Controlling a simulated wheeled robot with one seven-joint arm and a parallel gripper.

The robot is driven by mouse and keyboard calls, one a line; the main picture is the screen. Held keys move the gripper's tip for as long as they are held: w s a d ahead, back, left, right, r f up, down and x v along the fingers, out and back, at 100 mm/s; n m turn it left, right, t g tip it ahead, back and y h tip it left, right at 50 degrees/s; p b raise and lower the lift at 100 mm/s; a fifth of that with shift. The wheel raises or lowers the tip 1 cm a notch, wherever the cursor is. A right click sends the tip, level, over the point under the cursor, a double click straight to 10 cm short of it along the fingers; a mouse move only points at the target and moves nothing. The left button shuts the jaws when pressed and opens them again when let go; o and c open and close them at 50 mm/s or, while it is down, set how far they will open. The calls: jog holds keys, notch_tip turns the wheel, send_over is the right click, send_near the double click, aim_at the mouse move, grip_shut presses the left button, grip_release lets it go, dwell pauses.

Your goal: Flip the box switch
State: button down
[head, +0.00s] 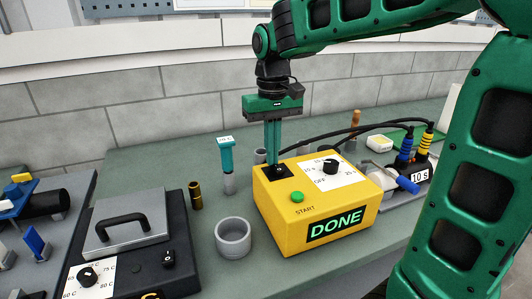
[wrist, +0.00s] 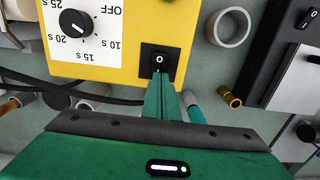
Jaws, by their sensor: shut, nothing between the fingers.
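The yellow box (head: 285,222) stands on the grey-green bench, with a black dial (head: 331,166), a green START button (head: 297,197) and a lit DONE display (head: 335,224) on it. Its black rocker switch (wrist: 159,60) sits on a black plate on the box's top and shows an O mark in the wrist view. My gripper (head: 276,160) is shut and empty, pointing down with its fingertips at the switch. It also shows in the wrist view (wrist: 160,80), over the edge of the switch. I cannot tell whether the tips touch it. In the head view the fingers partly hide the switch.
A grey cup (head: 233,238) stands left of the box, beside a brass cylinder (head: 195,195) and a teal-topped post (head: 227,160). A hotplate-like unit (head: 130,232) lies further left.

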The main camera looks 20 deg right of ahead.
jog(key=shift+w+a+f, duration=0.1)
jog(key=shift+a+f, duration=0.05)
jog(key=shift+a, duration=0.05)
jog(key=shift+d, duration=0.15)
jog(key=shift+s, duration=0.2)
jog(key=shift+s+r, duration=0.35)
jog(key=shift+s, duration=0.25)
notch_tip(320, 180, up, 14)
dwell(0.5)
